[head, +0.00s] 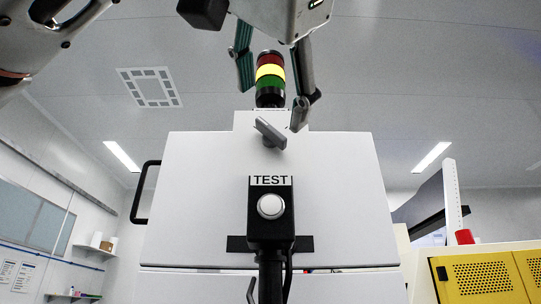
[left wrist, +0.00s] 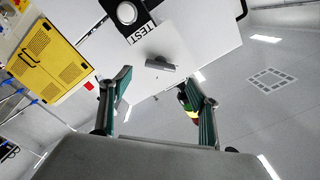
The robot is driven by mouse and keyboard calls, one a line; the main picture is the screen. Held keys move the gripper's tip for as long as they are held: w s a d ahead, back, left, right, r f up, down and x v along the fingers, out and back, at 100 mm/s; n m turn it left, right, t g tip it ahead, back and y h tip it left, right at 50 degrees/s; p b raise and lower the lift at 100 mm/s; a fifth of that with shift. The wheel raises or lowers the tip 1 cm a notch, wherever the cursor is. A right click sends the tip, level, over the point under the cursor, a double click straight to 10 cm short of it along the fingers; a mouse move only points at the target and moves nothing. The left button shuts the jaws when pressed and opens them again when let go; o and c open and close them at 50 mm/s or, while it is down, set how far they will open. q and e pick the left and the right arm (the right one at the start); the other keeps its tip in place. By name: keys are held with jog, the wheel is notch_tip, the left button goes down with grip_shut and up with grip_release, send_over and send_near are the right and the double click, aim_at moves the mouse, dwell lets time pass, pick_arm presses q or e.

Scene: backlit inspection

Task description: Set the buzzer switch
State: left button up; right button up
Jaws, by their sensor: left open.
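The buzzer switch is a grey bar handle (head: 270,132) on the upper front of a white cabinet. It slants from upper left to lower right. It also shows in the left wrist view (left wrist: 160,64), ahead of and between the fingertips. My left gripper (head: 272,108) comes down from the top of the head view, its fingers apart around empty space. In the left wrist view the open left gripper (left wrist: 156,79) has nothing between its fingers. The gripper looks apart from the handle, though the exact gap is unclear. My right gripper is not in view.
A black TEST box (head: 270,235) with a white round button (head: 270,206) stands in front of the cabinet (head: 340,200). A red, yellow and green light tower (head: 270,75) rises behind the fingers. A black side handle (head: 145,192) and a yellow vented cabinet (head: 478,276) flank it.

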aim_at(270, 129)
pick_arm(q)
jog(key=w+p, duration=0.2)
jog(key=w, duration=0.4)
jog(key=shift+w+a+r+p, duration=0.1)
jog(key=shift+w+p, duration=0.2)
jog(key=shift+w, duration=0.45)
jog(key=c, duration=1.1)
